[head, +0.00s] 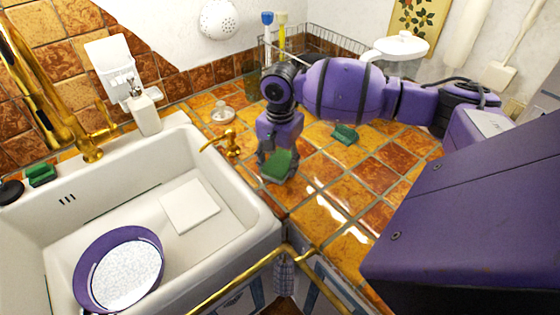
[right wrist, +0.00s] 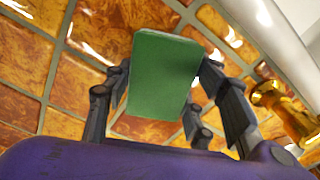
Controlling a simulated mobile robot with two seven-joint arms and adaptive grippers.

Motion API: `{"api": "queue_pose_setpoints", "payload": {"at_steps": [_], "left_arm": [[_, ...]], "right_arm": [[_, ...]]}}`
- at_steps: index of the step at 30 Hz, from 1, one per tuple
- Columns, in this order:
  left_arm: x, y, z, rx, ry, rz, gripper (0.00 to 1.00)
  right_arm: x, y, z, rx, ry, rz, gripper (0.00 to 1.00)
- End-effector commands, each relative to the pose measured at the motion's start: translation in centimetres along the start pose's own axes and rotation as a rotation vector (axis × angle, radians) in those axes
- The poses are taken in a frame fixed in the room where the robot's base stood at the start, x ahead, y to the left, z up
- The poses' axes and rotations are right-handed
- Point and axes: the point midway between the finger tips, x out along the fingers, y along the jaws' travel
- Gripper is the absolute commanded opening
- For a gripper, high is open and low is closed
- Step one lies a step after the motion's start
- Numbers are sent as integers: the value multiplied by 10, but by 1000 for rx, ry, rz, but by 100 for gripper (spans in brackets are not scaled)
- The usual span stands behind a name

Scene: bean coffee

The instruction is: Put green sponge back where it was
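A green sponge (head: 279,165) is at the right gripper (head: 277,168), over the tiled counter just right of the sink's rim. In the right wrist view the sponge (right wrist: 163,75) sits between the two dark fingers (right wrist: 168,95), which bear on its opposite sides. A second green sponge-like block (head: 344,134) lies on the counter further right, under my right arm. A third green block (head: 40,173) sits on the sink's back ledge at the left. My left gripper does not show.
The white sink (head: 160,250) holds a purple bowl (head: 118,270) and a white square piece (head: 190,205). A brass tap (head: 232,144) and a small clear dish (head: 222,114) stand near my gripper. A wire rack (head: 335,42) is behind. Tiled counter (head: 322,185) is free right of the gripper.

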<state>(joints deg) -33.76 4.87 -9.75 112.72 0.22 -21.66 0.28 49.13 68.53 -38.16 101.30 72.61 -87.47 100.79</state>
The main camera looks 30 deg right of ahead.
Motion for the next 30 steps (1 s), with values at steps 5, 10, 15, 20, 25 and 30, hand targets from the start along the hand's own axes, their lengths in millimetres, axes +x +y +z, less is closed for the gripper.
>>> {"api": "queue_pose_setpoints", "payload": {"at_steps": [5,10,15,20,25,30], "left_arm": [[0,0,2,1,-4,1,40],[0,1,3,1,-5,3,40],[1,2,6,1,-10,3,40],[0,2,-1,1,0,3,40],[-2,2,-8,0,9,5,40],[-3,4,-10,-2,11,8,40]], "right_arm": [[0,0,0,0,0,0,69],[0,0,0,0,0,0,69],[-4,0,0,-1,0,0,69],[-31,-1,0,0,2,-4,69],[-70,-1,0,-1,2,-6,69],[-102,-1,0,0,2,-4,69]]}}
